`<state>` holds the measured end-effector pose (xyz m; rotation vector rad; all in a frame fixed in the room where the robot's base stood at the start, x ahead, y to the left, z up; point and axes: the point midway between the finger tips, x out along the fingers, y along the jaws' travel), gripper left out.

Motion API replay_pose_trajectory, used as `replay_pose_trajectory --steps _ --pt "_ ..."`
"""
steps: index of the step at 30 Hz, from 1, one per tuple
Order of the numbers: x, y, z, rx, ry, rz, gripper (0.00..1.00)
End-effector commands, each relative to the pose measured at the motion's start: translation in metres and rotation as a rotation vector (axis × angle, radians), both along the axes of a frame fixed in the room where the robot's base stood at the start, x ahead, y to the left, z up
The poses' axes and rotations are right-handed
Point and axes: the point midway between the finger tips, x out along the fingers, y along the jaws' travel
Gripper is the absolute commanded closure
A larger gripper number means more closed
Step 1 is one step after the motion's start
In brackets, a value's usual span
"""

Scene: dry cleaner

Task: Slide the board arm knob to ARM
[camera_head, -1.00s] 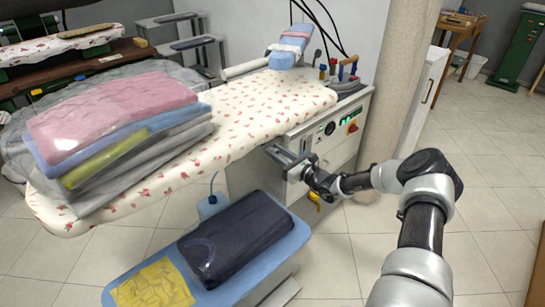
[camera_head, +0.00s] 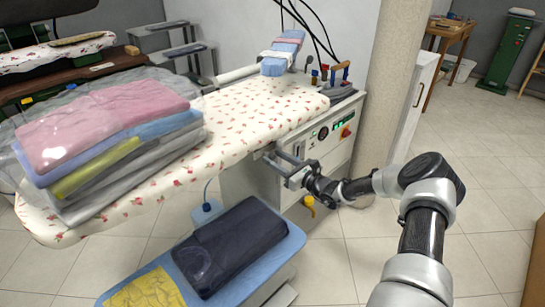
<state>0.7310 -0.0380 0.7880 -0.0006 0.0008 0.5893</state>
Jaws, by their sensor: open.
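The ironing board (camera_head: 235,122) has a cream cover with red flowers, and a white machine cabinet (camera_head: 340,150) stands under its right end. The cabinet front carries a dark dial, a green-lit display and a red knob (camera_head: 345,132). My gripper (camera_head: 268,156) is open, its two fingers pointing left just below the board's front edge, beside the cabinet front. I cannot make out the board arm knob or an ARM label; the gripper and the board edge may hide it. I cannot tell whether the fingers touch anything.
Folded, plastic-wrapped clothes (camera_head: 105,140) are stacked on the board's left. A lower blue board (camera_head: 285,250) holds a dark folded garment (camera_head: 230,245) and a yellow cloth (camera_head: 148,292). A round column (camera_head: 385,90) stands behind my arm.

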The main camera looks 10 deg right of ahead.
Motion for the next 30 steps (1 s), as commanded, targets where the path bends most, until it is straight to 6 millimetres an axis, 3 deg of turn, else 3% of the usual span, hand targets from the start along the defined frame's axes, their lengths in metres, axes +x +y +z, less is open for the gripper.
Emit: replay_pose_trajectory --steps 12,18,30 --pt "-0.085 -0.058 0.002 0.001 0.002 -0.004 0.58" --pt "-0.114 -0.077 0.001 0.001 0.002 -0.003 0.58" --pt "-0.128 -0.086 0.000 0.001 0.001 -0.001 0.58"
